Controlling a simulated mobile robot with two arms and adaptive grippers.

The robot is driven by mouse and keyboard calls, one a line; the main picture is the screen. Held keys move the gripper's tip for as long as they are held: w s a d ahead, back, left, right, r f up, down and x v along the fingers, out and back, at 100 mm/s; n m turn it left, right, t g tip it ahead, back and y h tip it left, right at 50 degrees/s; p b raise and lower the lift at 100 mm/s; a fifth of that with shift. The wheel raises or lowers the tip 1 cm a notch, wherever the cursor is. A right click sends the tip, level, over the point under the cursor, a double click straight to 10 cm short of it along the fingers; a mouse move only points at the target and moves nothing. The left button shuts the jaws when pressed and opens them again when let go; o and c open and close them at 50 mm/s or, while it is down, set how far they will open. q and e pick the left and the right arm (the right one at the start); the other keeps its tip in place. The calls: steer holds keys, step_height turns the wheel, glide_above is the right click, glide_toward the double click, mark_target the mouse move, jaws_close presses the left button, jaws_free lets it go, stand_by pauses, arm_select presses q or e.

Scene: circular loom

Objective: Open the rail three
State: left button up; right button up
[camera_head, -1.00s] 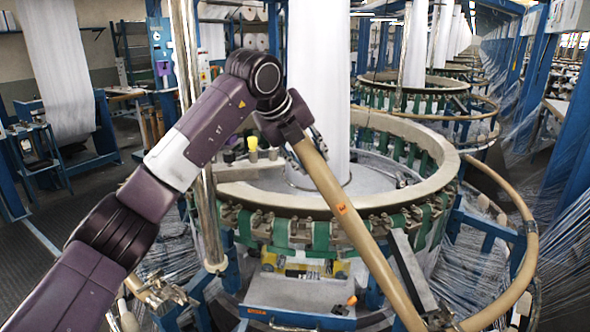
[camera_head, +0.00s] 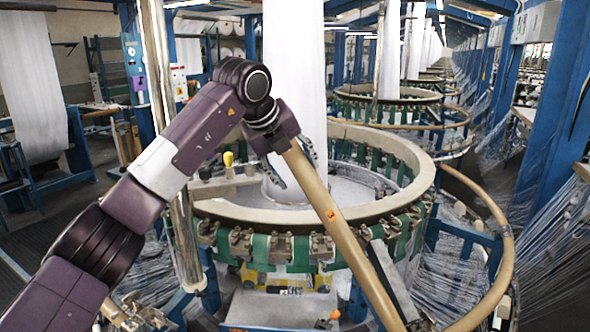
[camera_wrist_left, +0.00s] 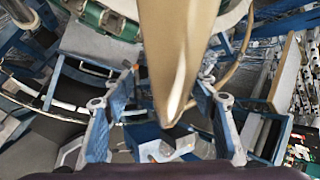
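A tan curved rail (camera_head: 327,208) with an orange mark slants across the front of the circular loom (camera_head: 210,208), from my left gripper down to the bottom edge. My left gripper (camera_head: 292,165) is at the rail's upper end, one finger on each side of it. In the left wrist view the rail (camera_wrist_left: 178,55) runs between the fingers of the left gripper (camera_wrist_left: 167,82), with visible gaps beside it. The fingers look spread. Another tan curved rail (camera_head: 508,250) stands on the loom's right side.
A white fabric column (camera_head: 293,80) rises from the loom's middle. A shiny vertical pole (camera_head: 184,245) stands close to my left arm. Blue frame posts and white threads (camera_head: 560,240) crowd the right. Dark floor (camera_head: 90,185) is open at left.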

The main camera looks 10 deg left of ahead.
arm_select(q)
steer(key=shift+a, duration=0.1)
steer(key=shift+s+a+r, duration=0.15)
steer(key=shift+s+r, duration=0.1)
steer(key=shift+r, duration=0.25)
steer(key=v, duration=1)
steer(key=shift+s+r, duration=0.3)
